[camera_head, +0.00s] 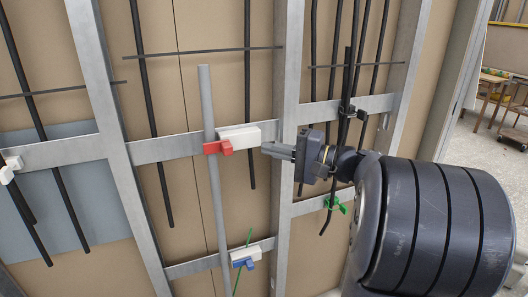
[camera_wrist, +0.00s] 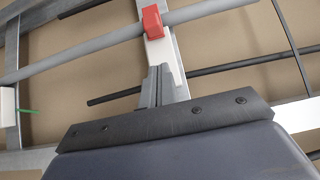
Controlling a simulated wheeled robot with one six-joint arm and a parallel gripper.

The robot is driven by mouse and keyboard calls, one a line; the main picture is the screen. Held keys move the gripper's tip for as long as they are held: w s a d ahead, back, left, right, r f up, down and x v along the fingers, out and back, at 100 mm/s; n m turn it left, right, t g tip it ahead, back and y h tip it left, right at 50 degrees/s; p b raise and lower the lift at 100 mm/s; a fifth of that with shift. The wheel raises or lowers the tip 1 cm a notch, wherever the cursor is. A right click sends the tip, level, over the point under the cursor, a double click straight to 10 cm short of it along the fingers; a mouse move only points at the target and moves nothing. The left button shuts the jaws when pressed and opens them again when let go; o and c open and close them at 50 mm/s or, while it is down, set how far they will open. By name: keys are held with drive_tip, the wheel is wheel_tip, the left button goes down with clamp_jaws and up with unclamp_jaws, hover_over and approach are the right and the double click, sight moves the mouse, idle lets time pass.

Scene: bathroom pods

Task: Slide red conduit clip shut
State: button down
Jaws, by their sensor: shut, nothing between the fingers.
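The red conduit clip (camera_head: 217,147) is a red slider on a white block (camera_head: 240,135), fixed to the metal cross rail. The red part lies across the front of the upright grey conduit (camera_head: 207,100). In the wrist view the red slider (camera_wrist: 152,20) crosses the grey conduit (camera_wrist: 75,55), with the white block (camera_wrist: 166,50) below it. My gripper (camera_head: 265,147) is shut and empty, its tips at the right end of the white block. In the wrist view the closed fingers (camera_wrist: 159,72) point toward the red slider. I cannot tell whether they touch the block.
A blue clip (camera_head: 244,263) sits lower on the wall and a green clip (camera_head: 336,204) lower right. A white clip (camera_head: 10,168) is at the left edge. Metal studs (camera_head: 289,80) and black rods (camera_head: 140,70) surround the work spot.

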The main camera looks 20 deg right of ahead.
drive_tip(key=b+v, duration=0.1)
drive_tip(key=v, duration=0.6)
drive_tip(key=shift+d, duration=0.25)
drive_tip(key=shift+a+r, duration=0.1)
